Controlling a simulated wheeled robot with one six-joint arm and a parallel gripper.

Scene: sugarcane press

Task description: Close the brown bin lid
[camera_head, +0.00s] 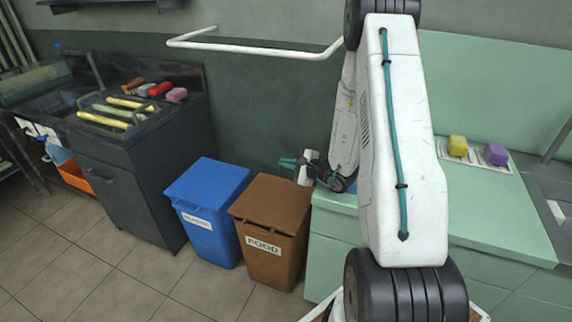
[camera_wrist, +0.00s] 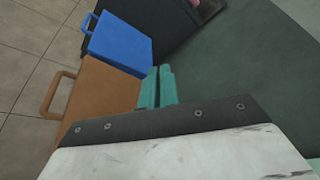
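The brown bin (camera_head: 270,262) with the "FOOD" label stands on the floor between the blue bin and the green counter. The lid also shows in the wrist view (camera_wrist: 103,100), handle to the left. My gripper (camera_head: 286,162) is behind and above the lid's back right edge, near the wall. Its teal fingers (camera_wrist: 158,87) are together with nothing between them. In the wrist view they overlap the lid's edge; contact cannot be told.
The blue bin (camera_head: 208,205) with a closed lid stands just left. A dark cabinet (camera_head: 140,170) with colored items is further left. The green counter (camera_head: 335,215) is close on the right, bearing yellow (camera_head: 457,145) and purple (camera_head: 496,154) blocks. A white rail (camera_head: 250,48) juts from the wall.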

